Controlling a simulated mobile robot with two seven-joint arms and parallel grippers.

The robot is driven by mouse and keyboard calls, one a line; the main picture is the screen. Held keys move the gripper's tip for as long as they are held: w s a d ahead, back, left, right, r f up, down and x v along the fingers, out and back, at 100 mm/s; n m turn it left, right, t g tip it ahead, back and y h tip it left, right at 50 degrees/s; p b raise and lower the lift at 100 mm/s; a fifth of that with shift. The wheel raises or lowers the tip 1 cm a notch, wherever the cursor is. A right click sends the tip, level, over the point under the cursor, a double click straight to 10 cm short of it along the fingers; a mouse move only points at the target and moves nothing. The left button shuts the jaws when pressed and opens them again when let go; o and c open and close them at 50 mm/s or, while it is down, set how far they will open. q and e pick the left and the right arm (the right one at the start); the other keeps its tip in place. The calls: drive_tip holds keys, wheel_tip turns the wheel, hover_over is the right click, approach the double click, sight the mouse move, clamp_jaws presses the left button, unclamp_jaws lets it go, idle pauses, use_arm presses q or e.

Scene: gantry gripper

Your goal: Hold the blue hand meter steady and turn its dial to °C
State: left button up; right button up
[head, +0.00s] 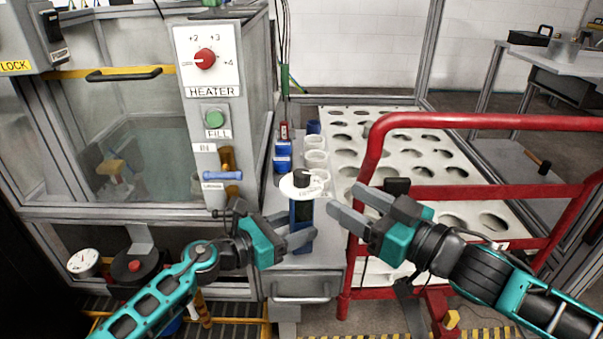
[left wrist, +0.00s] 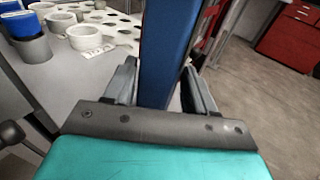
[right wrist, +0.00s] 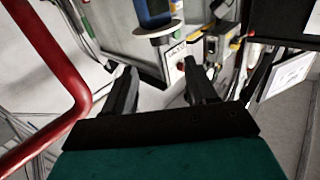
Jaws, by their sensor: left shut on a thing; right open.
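The blue hand meter (head: 301,213) stands upright over the grey counter in the head view, with a white round dial face and a dark knob (head: 302,177) at its top. The dial's markings are too small to read. My left gripper (head: 300,240) is shut on the meter's blue body, which rises between its fingers in the left wrist view (left wrist: 167,55). My right gripper (head: 345,205) is open and empty, just right of the meter and apart from it. In the right wrist view, the meter (right wrist: 155,12) shows at the top, beyond the open fingers (right wrist: 163,80).
A red rail (head: 480,121) crosses in front of the white tray with holes (head: 345,150), close to my right arm. Several blue and white cups (head: 316,158) stand behind the meter. The heater panel (head: 207,75) and glass tank (head: 130,150) are at the left.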

sight(306, 179)
drive_tip(key=x, duration=1.1)
drive_tip(key=shift+w+a+f, duration=0.1)
drive_tip(key=shift+w+a, duration=0.15)
drive_tip(key=shift+w, duration=0.05)
drive_tip(key=shift+c, duration=0.2)
drive_tip(key=shift+s+a, duration=0.1)
drive_tip(key=c, duration=0.9)
drive_tip(key=shift+g, duration=0.3)
